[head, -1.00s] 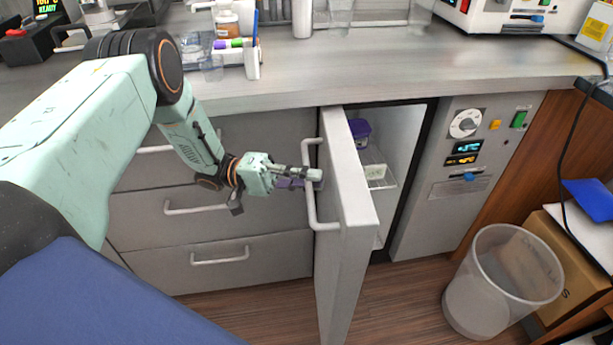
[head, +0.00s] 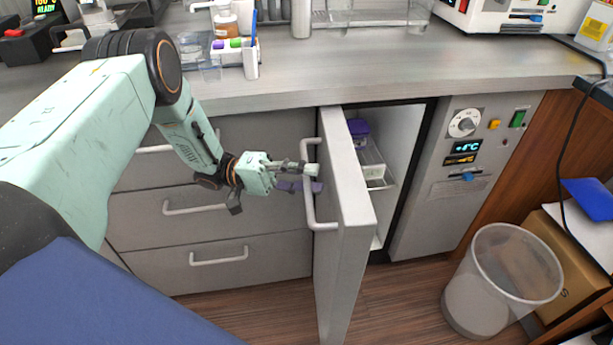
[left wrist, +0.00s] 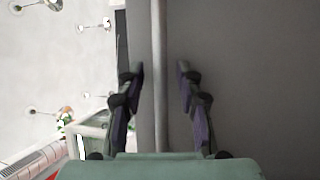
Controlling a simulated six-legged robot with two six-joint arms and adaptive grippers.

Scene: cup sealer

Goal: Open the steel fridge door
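The steel fridge door (head: 348,200) stands wide open, swung out from the cabinet under the counter. Its vertical bar handle (head: 309,190) faces left. My left gripper (head: 313,178) is at this handle. In the left wrist view the handle bar (left wrist: 159,80) runs between the two spread fingers of the left gripper (left wrist: 161,88), with a gap on each side. The fridge interior (head: 400,150) shows to the right of the door, with a purple-lidded tub (head: 358,128) and a pale drawer or bin (head: 373,170) inside. My right gripper is not in view.
Grey drawers (head: 215,225) with bar handles lie left of the door. A control panel (head: 465,150) is right of the fridge opening. A translucent bin (head: 503,280) and a cardboard box (head: 560,250) stand on the floor at right. The counter (head: 370,60) is above.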

